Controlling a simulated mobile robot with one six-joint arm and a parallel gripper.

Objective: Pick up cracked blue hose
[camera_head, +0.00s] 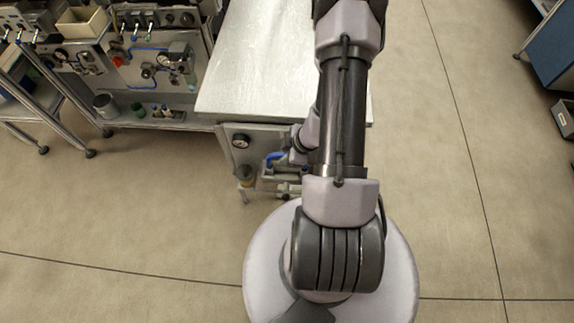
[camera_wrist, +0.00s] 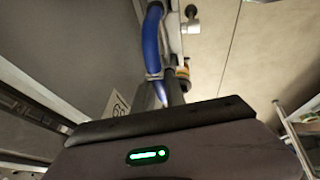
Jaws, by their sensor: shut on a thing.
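The blue hose (camera_wrist: 151,42) runs down from the top of the wrist view to the dark fingers of my gripper (camera_wrist: 161,98). My gripper is shut on the hose, with a blue part showing between the fingers. A short blue stretch of the hose also shows in the head view (camera_head: 274,158), at the front of the metal bench, left of my arm. My arm hides much of this area in the head view. I cannot make out a crack.
The metal bench (camera_head: 262,62) has a clear top and a round gauge (camera_head: 240,141) on its front. A shelving unit with valves and blue tubing (camera_head: 150,68) stands to its left. Open floor (camera_head: 440,190) lies right of my arm. A blue cabinet (camera_head: 552,48) is at the far right.

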